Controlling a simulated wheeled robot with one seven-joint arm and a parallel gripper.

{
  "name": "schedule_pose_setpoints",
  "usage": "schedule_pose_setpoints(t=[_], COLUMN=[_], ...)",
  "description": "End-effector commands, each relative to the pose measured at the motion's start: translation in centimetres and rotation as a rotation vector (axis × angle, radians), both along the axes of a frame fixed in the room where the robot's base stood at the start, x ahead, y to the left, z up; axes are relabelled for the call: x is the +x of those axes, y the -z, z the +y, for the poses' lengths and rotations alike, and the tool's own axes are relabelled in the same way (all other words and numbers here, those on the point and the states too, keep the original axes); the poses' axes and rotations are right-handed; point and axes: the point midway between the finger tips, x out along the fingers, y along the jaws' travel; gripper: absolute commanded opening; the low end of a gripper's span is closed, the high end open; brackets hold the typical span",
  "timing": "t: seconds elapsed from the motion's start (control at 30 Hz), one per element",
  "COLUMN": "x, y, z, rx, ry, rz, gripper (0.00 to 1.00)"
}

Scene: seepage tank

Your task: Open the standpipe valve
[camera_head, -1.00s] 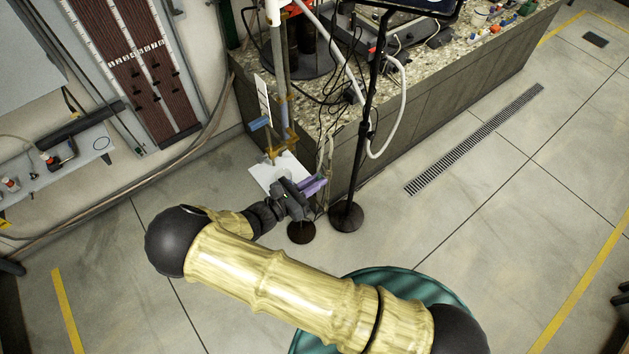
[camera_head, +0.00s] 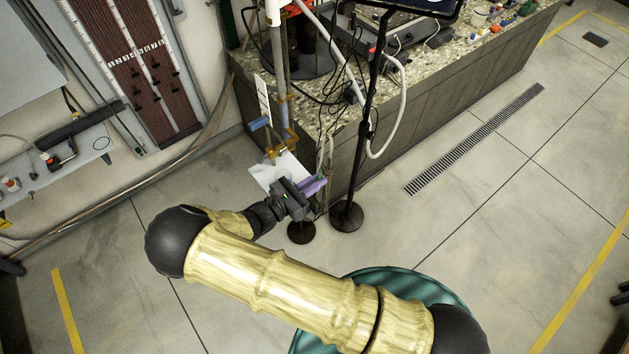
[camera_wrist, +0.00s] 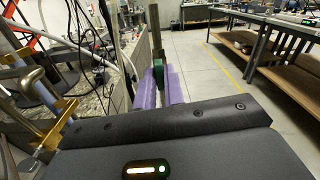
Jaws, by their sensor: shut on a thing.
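My gripper (camera_head: 313,185) has purple fingers and is low beside the corner of the stone-topped tank bench. In the wrist view my gripper (camera_wrist: 160,87) is shut on a small dark green piece (camera_wrist: 157,74), which looks like a valve handle. A dark upright bar rises above it. In the head view the fingers mostly hide this piece. The standpipe (camera_head: 281,75) is a grey vertical pipe at the bench corner, left of and behind my gripper. A blue lever (camera_head: 259,123) is on its brassy fittings, apart from my fingers.
A black stand (camera_head: 347,215) with a round base is just right of my gripper, and a smaller black base (camera_head: 301,232) is below it. A white hose (camera_head: 388,135) hangs by the bench (camera_head: 440,95). A white sheet (camera_head: 275,172) is behind the gripper. The floor to the right is clear.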

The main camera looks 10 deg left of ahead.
Motion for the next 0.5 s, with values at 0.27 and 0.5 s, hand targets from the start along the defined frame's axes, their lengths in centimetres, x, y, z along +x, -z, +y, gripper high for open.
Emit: schedule_pose_setpoints(t=[0.27, 0.5], x=[0.02, 0.02], y=[-0.08, -0.07], z=[0.06, 0.04], rx=[-0.002, -0.002], ry=[-0.001, -0.001], rz=[-0.001, -0.001], gripper=[0.00, 0.30])
